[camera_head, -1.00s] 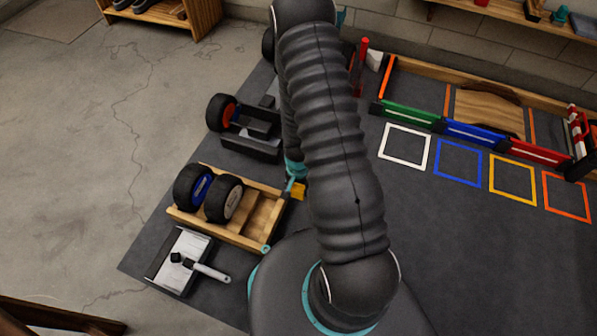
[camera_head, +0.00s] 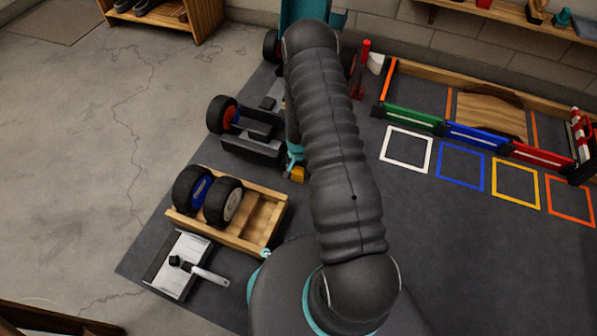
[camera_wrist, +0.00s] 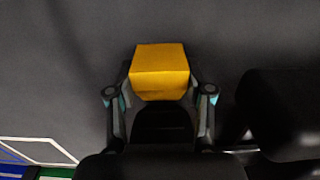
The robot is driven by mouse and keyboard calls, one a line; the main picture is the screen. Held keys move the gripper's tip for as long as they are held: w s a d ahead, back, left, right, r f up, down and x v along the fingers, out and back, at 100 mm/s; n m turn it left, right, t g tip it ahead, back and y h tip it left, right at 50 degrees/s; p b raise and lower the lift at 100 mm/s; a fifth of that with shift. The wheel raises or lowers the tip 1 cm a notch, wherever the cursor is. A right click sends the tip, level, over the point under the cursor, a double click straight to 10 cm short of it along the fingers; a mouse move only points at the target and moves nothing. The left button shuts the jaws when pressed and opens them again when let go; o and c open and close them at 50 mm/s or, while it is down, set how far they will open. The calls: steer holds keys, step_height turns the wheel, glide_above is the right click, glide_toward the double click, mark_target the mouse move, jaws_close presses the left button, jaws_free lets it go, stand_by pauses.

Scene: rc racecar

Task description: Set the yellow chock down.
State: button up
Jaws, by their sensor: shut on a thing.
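The yellow chock (camera_wrist: 160,72) is between the fingers of my gripper (camera_wrist: 160,98) in the wrist view, with dark grey mat behind it. In the head view the chock (camera_head: 298,174) shows as a small yellow patch beside my arm, just right of the wooden tray. My gripper (camera_head: 295,160) is partly hidden behind my arm there; only a bit of its teal part shows. I cannot tell how high the chock is above the mat.
A wooden tray (camera_head: 262,225) holding two wheels stands left of the chock. The mat (camera_head: 430,225) right of my arm is mostly clear.

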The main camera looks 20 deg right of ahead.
steer(key=shift+f, duration=0.1)
steer(key=shift+f, duration=0.1)
steer(key=o, duration=1.3)
